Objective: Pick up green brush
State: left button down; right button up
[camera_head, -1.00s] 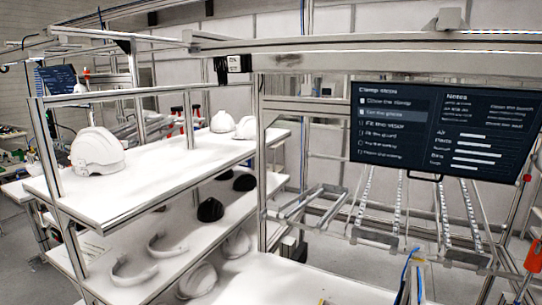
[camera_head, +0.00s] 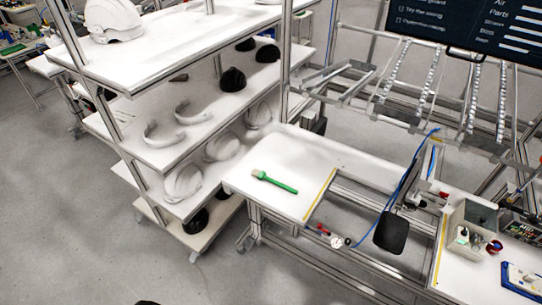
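A green brush (camera_head: 275,182) lies flat on the left part of the white workbench (camera_head: 300,150). Its pale bristle end points to the upper left and its green handle to the lower right. Nothing touches or covers it. Neither of my grippers can be made out in the head view. A small dark shape shows at the bottom edge, too little to identify.
A shelf rack (camera_head: 150,72) with white helmets (camera_head: 113,20), visors and dark shells stands left of the bench. A black pad (camera_head: 391,232) hangs by a gap in the bench. A grey box (camera_head: 470,226) stands at the right. Floor at the lower left is clear.

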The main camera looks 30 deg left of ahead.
aim_at(261, 175)
jog(key=u, duration=0.05)
jog(key=k, duration=0.45)
jog(key=z, duration=0.45)
jog(key=i, duration=1.6)
jog(key=u, duration=0.85)
